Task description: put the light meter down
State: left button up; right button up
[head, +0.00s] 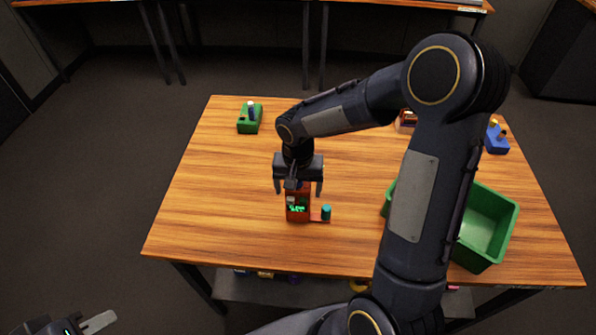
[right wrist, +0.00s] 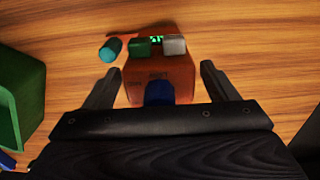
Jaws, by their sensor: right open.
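The orange-red device with a lit green display, which I take to be the light meter (head: 298,213), stands on the wooden table near its front middle. A teal cylinder (head: 326,212) is beside it on a small orange-red base. My right gripper (head: 298,189) is over its back part. In the right wrist view the open fingers (right wrist: 160,85) are on either side of the light meter (right wrist: 172,75), with visible gaps. A green and a grey block and a blue part show on it. My left gripper (head: 88,323) is at the lower left, off the table, partly cut off.
A green bin (head: 490,222) stands at the table's right, partly behind my right arm. A green device (head: 250,117) is at the back left, a blue one (head: 496,139) at the back right. Another orange-brown object (head: 406,120) is partly hidden by my arm. The table's left side is clear.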

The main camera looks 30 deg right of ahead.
notch_tip(320, 180, up, 10)
jog(key=shift+s+r, duration=0.2)
jog(key=shift+r, duration=0.45)
jog(key=s+a+r+n+t+y, duration=0.2)
jog(key=s+n+t+y, duration=0.1)
jog(key=s, duration=1.5)
jog(key=n+t, duration=0.1)
jog(key=t, duration=0.1)
jog(key=shift+s+r+n+t+y, duration=0.15)
jog(key=shift+s+n+t+y, duration=0.15)
jog(key=shift+s+n+y, duration=0.1)
